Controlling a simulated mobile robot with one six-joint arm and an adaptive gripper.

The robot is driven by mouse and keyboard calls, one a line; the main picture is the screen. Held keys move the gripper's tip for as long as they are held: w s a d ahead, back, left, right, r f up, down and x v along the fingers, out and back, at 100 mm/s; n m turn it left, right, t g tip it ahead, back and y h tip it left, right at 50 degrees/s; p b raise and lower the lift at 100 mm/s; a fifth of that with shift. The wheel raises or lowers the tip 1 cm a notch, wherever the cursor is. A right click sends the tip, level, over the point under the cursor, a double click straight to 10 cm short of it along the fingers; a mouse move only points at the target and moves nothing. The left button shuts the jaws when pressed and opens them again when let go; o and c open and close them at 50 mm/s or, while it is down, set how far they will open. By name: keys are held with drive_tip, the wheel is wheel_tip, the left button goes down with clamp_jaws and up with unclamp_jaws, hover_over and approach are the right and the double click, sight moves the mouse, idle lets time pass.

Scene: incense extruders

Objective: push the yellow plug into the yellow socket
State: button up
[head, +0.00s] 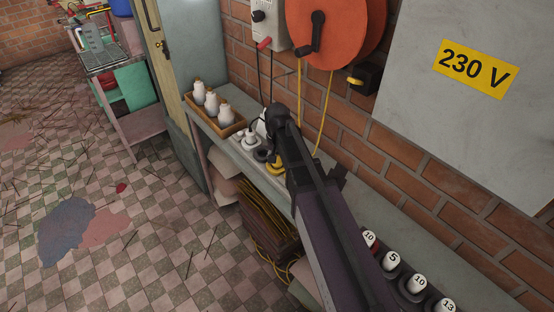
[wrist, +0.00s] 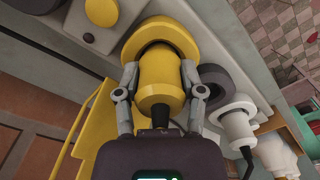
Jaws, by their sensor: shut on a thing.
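The yellow plug (wrist: 160,72) is in the middle of the wrist view, with a wide collar and a dark cable at its near end. My gripper (wrist: 160,85) is shut on it, one grey finger on each side. The yellow socket (wrist: 161,30), a round ring with a dark opening, lies straight beyond the plug. The plug's far end overlaps the opening; how deep it sits is hidden. In the head view the yellow socket (head: 276,168) shows on the bench beside my arm, which mostly hides my gripper and the plug.
A dark grey ring (wrist: 214,78) and a white plug (wrist: 236,118) sit close beside the yellow socket. A yellow cable (head: 325,112) hangs from the orange reel (head: 335,30). A wooden tray (head: 212,121) with white bottles stands farther along the bench. The brick wall is close behind.

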sight(277, 153)
drive_tip(key=shift+f, duration=0.2)
drive_tip(key=o, duration=1.2)
drive_tip(key=shift+r, duration=0.1)
wheel_tip(277, 153, up, 8)
drive_tip(key=p, duration=0.8)
drive_tip(key=shift+r, duration=0.1)
drive_tip(key=shift+s+a+f+b, duration=0.6)
drive_tip(key=shift+s+a, duration=0.3)
drive_tip(key=shift+s, duration=0.65)
drive_tip(key=shift+s+a+f+b, duration=0.6)
drive_tip(key=shift+s+a, duration=0.25)
drive_tip(key=shift+s, duration=0.7)
drive_tip(key=shift+s+a+f+b, duration=0.55)
drive_tip(key=shift+s+a, duration=0.35)
drive_tip(key=shift+s, duration=0.65)
drive_tip(key=s+d, duration=0.2)
drive_tip(key=d, duration=0.3)
drive_tip(key=s+d+n, duration=0.1)
drive_tip(key=s+d, duration=0.1)
drive_tip(key=d, duration=0.3)
drive_tip(key=s+d+n+p, duration=0.1)
drive_tip(key=d, duration=0.5)
drive_tip(key=shift+s+r, duration=0.4)
